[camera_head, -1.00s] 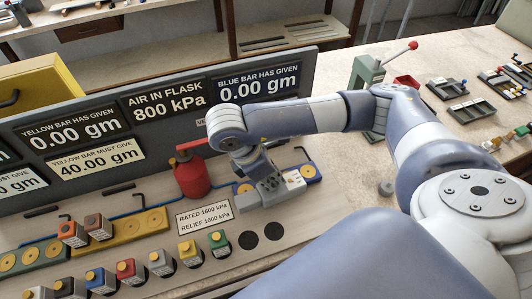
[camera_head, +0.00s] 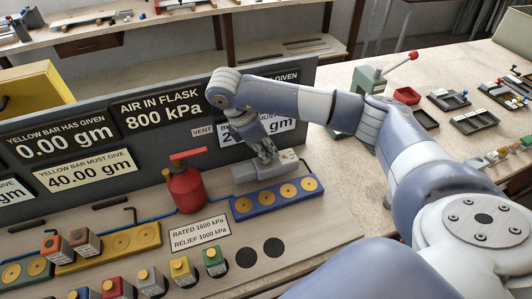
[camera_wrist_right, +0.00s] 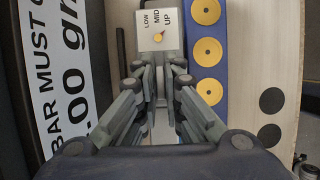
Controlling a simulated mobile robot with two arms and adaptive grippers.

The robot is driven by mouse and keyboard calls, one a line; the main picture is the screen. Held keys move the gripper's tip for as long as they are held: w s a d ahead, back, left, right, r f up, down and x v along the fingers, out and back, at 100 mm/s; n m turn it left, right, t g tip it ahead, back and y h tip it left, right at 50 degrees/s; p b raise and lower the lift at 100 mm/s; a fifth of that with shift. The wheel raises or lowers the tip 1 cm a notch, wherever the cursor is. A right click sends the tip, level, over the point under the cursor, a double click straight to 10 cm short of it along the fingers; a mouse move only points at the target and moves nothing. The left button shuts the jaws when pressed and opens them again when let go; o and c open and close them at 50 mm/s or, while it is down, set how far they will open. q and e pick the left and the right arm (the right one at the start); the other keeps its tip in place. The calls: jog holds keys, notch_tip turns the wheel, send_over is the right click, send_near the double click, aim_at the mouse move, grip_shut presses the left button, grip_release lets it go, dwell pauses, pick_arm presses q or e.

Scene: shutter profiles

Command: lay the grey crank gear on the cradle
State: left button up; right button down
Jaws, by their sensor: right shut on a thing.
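The grey crank gear, taken to be the grey block (camera_head: 246,174) with a pale face, lies between the display board and the blue bar. In the right wrist view its pale face (camera_wrist_right: 157,18) reads LOW, MID, UP and has a yellow pointer. My right gripper (camera_head: 265,150) is shut on it from above; its fingers (camera_wrist_right: 160,78) stand on both sides of it. I cannot clearly make out the cradle; a dark strip (camera_wrist_right: 121,45) shows left of the block in the wrist view. Whether the block touches the bench is hard to tell. My left gripper is not in view.
The blue bar (camera_head: 240,207) with yellow discs lies just in front of the block. A red flask (camera_head: 186,190) stands to its left. The display board (camera_head: 75,120) rises behind. A yellow bar (camera_head: 85,258) and coloured weights (camera_head: 182,268) are further left and in front.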

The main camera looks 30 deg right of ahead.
jog(key=shift+w+d+f, duration=0.1)
jog(key=shift+w+d, duration=0.15)
jog(key=shift+w, duration=0.2)
jog(key=shift+w+d, duration=0.2)
jog(key=shift+w, duration=0.25)
jog(key=shift+w+d+f, duration=0.15)
jog(key=shift+w+d, duration=0.05)
jog(key=shift+w, duration=0.05)
jog(key=shift+f, duration=1.6)
jog(key=c, duration=1.7)
grip_release()
jog(key=p+v, duration=0.1)
jog(key=v, duration=1.1)
jog(key=shift+a+p, duration=0.15)
jog(key=shift+p, duration=0.25)
jog(key=shift+s+f, duration=0.1)
jog(key=shift+f, duration=0.05)
